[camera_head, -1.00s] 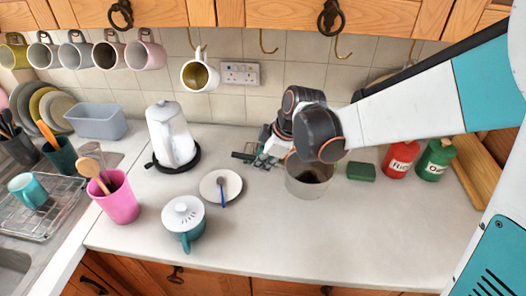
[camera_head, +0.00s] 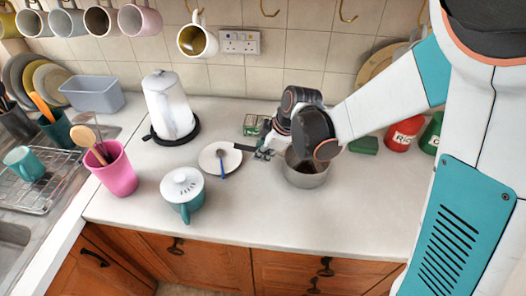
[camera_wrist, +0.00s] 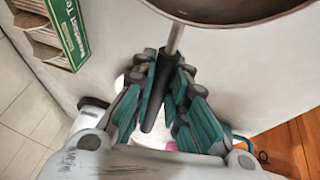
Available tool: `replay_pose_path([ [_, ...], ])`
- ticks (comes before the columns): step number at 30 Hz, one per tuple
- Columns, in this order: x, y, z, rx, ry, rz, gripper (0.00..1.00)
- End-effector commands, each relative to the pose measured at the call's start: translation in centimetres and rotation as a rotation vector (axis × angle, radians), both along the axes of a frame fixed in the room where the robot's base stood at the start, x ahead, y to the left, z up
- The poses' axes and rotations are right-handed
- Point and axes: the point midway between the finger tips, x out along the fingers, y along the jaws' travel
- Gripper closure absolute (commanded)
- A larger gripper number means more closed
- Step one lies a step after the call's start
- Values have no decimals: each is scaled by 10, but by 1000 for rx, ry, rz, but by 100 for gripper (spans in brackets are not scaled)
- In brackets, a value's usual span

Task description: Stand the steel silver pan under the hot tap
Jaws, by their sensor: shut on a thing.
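The steel silver pan (camera_head: 305,178) is over the right half of the worktop, its mouth facing up and partly hidden by my wrist. Its dark handle (camera_head: 243,148) points left. My gripper (camera_head: 266,152) is shut on this handle. In the wrist view, my gripper (camera_wrist: 165,95) has its teal fingers on both sides of the black handle (camera_wrist: 157,92), and a thin metal stem runs to the pan (camera_wrist: 228,12) at the top. I cannot tell whether the pan touches the worktop. The tap is not in view; part of the sink (camera_head: 12,240) shows at the left edge.
A white plate (camera_head: 212,164), teal lidded pot (camera_head: 184,196), pink utensil pot (camera_head: 115,174) and white kettle (camera_head: 168,108) stand between pan and sink. A tea box (camera_wrist: 58,28) is behind my gripper. Mugs (camera_head: 138,20) hang above. The front worktop (camera_head: 290,218) is clear.

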Motion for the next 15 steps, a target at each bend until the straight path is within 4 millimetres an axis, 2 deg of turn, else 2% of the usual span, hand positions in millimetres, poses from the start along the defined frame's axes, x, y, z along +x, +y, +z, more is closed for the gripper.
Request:
replay_pose_path([
  [2,0,0,-3,0,0,0,100],
  [3,0,0,-2,0,0,0,77],
  [5,0,0,-2,0,0,0,66],
  [15,0,0,0,0,0,0,66],
])
